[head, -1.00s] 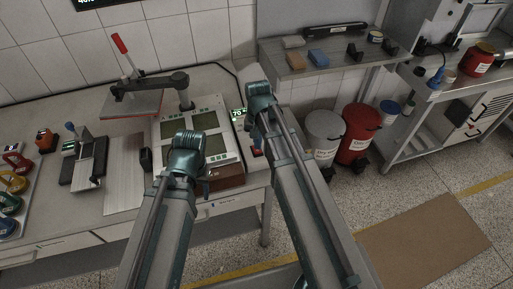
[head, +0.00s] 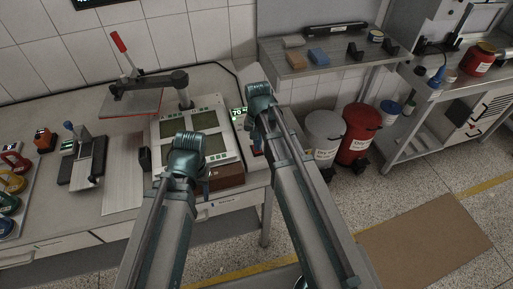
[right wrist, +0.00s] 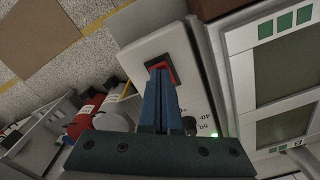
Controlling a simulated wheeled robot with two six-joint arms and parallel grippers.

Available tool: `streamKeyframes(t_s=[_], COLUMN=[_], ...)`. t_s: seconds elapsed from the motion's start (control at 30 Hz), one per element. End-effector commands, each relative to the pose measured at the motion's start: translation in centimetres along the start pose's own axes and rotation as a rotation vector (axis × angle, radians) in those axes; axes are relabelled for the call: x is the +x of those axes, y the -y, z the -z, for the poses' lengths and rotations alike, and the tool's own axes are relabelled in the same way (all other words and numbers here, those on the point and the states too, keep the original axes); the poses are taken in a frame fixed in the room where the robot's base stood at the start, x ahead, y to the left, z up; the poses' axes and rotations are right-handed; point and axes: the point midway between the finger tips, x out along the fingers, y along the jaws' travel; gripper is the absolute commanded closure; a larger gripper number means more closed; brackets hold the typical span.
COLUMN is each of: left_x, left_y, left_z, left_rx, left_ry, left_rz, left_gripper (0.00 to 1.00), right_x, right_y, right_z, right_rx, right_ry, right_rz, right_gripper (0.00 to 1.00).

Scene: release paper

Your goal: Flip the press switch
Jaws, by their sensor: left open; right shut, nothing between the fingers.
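The press switch (right wrist: 174,73) is a small red rocker in a dark frame on a pale control box (right wrist: 185,50) in the right wrist view. My right gripper (right wrist: 159,76) has its blue fingers together, with the tips at the switch and covering part of it. Whether they touch it, and which way the rocker is tilted, I cannot tell. In the head view the box (head: 240,126) with its green display is beside the press (head: 160,137), and my right arm partly covers it. My left gripper (head: 205,184) is open over the front of the press, its fingers mostly hidden by its wrist.
The heat press has a red-tipped lever (head: 118,42) and a swung-out plate (head: 130,103) on the left. A clamp-like tool (head: 84,160) and a metal sheet (head: 123,170) lie on the bench. A grey bin (head: 323,133) and a red bin (head: 359,130) stand right of the bench.

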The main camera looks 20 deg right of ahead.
Motion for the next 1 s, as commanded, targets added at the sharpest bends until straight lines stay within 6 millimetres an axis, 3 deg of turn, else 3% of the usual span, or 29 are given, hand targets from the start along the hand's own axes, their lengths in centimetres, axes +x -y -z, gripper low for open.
streamKeyframes(t_s=[0.57, 1.0], left_x=[0.8, -1.6], left_y=[-0.1, 0.1], left_z=[0.1, -0.1], left_rx=[0.0, 0.0], left_ry=[0.0, 0.0], left_rz=[0.0, 0.0], left_gripper=[0.5, 0.5], right_x=[0.8, -1.6], right_y=[0.0, 0.0], right_z=[0.0, 0.0], right_rx=[0.0, 0.0], right_ry=[0.0, 0.0], right_rz=[0.0, 0.0], right_gripper=[1.0, 1.0])
